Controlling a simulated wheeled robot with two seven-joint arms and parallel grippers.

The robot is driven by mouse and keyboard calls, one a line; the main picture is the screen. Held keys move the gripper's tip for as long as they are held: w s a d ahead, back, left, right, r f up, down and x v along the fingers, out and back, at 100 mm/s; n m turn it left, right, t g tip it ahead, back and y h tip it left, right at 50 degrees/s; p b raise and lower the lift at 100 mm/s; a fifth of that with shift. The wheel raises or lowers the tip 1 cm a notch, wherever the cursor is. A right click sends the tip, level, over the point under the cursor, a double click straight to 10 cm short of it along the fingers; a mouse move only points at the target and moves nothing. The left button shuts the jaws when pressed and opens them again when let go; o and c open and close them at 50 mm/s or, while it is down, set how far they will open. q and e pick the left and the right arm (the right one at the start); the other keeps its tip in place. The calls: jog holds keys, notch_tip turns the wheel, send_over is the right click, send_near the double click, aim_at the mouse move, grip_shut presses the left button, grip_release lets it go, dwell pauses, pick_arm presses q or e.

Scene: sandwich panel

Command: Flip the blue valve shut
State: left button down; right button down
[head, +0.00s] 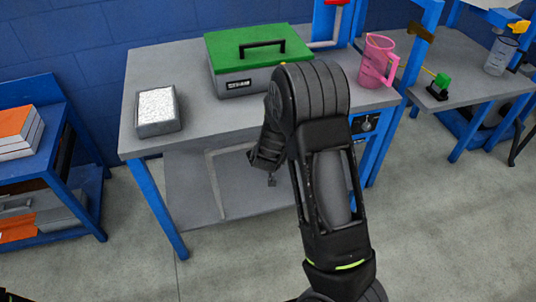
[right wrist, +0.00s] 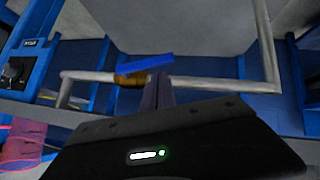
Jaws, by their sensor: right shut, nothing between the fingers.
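The blue valve's handle (right wrist: 147,65) shows in the right wrist view as a flat blue bar, slightly tilted. It sits by a brass body (right wrist: 130,79) on a grey pipe (right wrist: 215,84), and runs roughly along that pipe. My right gripper (right wrist: 157,86) is shut and empty, with its fingers close to the handle's right half; I cannot tell whether they touch. In the head view, the right gripper (head: 271,181) shows small below my wrist, in front of the lower panel under the table. The valve is hidden behind my arm there.
A grey table (head: 190,66) stands above the piping, carrying a green-lidded box (head: 222,50), a grey tray of white material (head: 139,123) and a pink jug (head: 373,62). A blue shelf (head: 60,195) stands at left. The floor in front is clear.

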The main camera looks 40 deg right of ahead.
jog(key=shift+d+f, duration=0.2)
jog(key=shift+f, duration=0.45)
jog(key=shift+a+f+h+p, duration=0.1)
jog(key=shift+f+h+p, duration=0.15)
jog(key=shift+h+p, duration=0.2)
jog(key=s+d+f+n+h+b, duration=0.1)
jog(key=d+f+n+h+b, duration=0.2)
jog(key=f+n+h+b, duration=0.4)
jog(key=shift+d+f+h+b, duration=0.2)
jog(key=shift+f+h+b, duration=0.15)
jog(key=shift+h+b, duration=0.85)
jog(key=shift+s, duration=0.15)
